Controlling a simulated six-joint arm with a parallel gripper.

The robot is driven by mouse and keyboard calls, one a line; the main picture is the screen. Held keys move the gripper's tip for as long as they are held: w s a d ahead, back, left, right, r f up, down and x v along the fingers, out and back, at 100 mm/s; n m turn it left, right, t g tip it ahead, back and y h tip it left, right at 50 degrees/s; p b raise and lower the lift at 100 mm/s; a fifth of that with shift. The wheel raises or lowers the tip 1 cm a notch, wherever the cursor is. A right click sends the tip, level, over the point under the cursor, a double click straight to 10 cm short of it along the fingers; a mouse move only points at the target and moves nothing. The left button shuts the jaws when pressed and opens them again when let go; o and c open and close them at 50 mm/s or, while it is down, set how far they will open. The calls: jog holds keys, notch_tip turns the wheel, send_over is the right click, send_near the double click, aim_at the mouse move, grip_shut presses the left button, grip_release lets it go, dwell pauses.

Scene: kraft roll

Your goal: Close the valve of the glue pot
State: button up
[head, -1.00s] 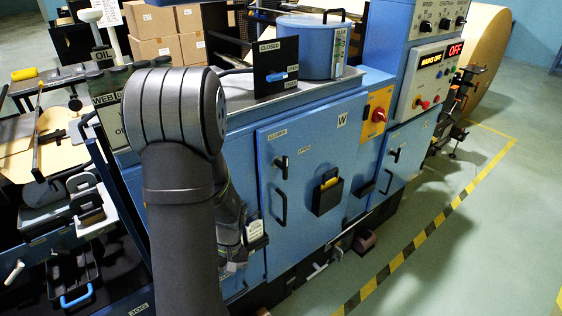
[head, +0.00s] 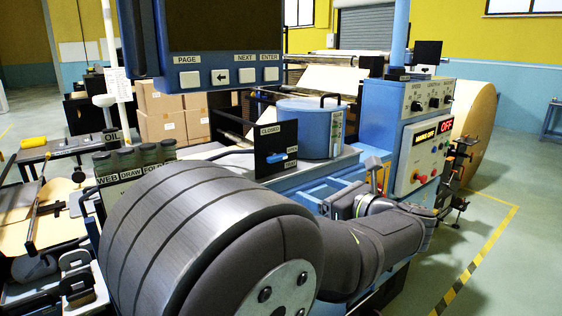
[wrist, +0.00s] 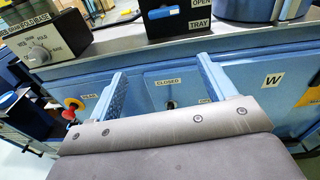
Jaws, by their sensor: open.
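The glue pot (head: 308,128) is a blue cylinder with a black handle on its lid, on the machine's top. Its valve is a blue lever (head: 277,157) on a black panel (head: 274,139) with CLOSED at the top, OPEN at the right and TRAY below. The lever lies about level, towards OPEN. In the head view my arm partly hides the gripper.
A knob box (wrist: 45,42) stands left of the panel in the wrist view. A control console (head: 425,150) reading OFF stands right of the pot. A hanging screen (head: 222,35) fills the upper head view. A red knob (wrist: 72,104) shows at left.

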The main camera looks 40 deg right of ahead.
aim_at(279, 158)
jog(key=shift+m+t+h, duration=0.3)
jog(key=shift+m+t, duration=0.1)
jog(key=shift+m, duration=0.2)
jog(key=w+r, duration=0.1)
jog(key=w, duration=0.9)
jog(key=w+r, duration=0.1)
jog(key=w, duration=0.4)
jog(key=shift+w+d+r, duration=0.3)
jog(key=shift+w+d, duration=0.1)
jog(key=c, duration=1)
